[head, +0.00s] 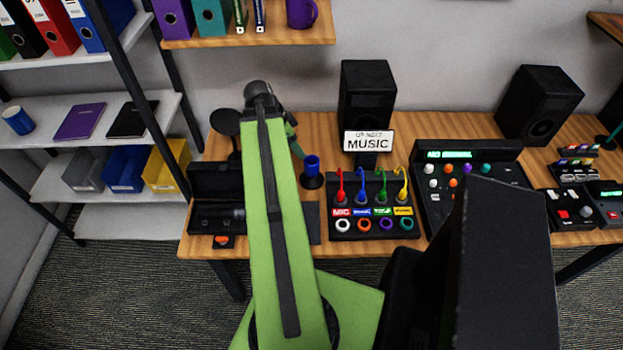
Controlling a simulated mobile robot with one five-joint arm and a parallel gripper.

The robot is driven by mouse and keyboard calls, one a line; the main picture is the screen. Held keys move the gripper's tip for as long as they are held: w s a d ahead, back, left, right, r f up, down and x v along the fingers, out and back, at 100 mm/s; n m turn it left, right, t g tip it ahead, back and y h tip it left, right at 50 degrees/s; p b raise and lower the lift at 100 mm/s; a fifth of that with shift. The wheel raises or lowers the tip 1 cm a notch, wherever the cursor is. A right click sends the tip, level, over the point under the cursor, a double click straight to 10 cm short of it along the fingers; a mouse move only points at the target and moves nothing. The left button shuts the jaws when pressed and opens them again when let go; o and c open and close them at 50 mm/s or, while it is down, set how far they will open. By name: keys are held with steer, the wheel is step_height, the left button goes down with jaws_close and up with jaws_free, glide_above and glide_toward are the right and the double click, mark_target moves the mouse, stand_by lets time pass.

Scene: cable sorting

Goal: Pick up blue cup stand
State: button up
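A small blue cup (312,165) stands upright on a round black base (312,181) on the wooden desk, just right of my green arm. My arm reaches up over the desk, and its far end lies behind and left of the cup in the picture. A small dark and green part, likely of my gripper (292,138), shows past the arm's right edge, close to the cup and up-left of it. The arm hides most of the gripper, so its fingers cannot be made out. I see no clear contact between it and the cup.
Right of the cup stand are a cable panel (372,228) with coloured plugs, a "MUSIC" sign (369,141), a speaker (367,90) and a mixer (452,205). An open black case (215,185) lies left of my arm. A shelf (250,38) overhangs the back.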

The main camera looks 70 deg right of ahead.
mark_target(315, 170)
steer(key=b+x, duration=0.5)
steer(key=x, duration=0.1)
steer(key=b+x, duration=0.6)
steer(key=shift+w+a+f, duration=0.1)
steer(key=shift+w+a, duration=0.1)
steer(key=shift+w, duration=0.05)
steer(key=shift+s+d+f, duration=0.1)
steer(key=shift+f, duration=0.05)
steer(key=b+x, duration=0.4)
steer(key=x, duration=0.1)
steer(key=shift+s+d+b, duration=0.1)
steer(key=shift+d+b, duration=0.15)
steer(key=shift+b, duration=0.15)
steer(key=shift+r, duration=0.2)
steer(key=shift+c, duration=0.4)
jaws_close()
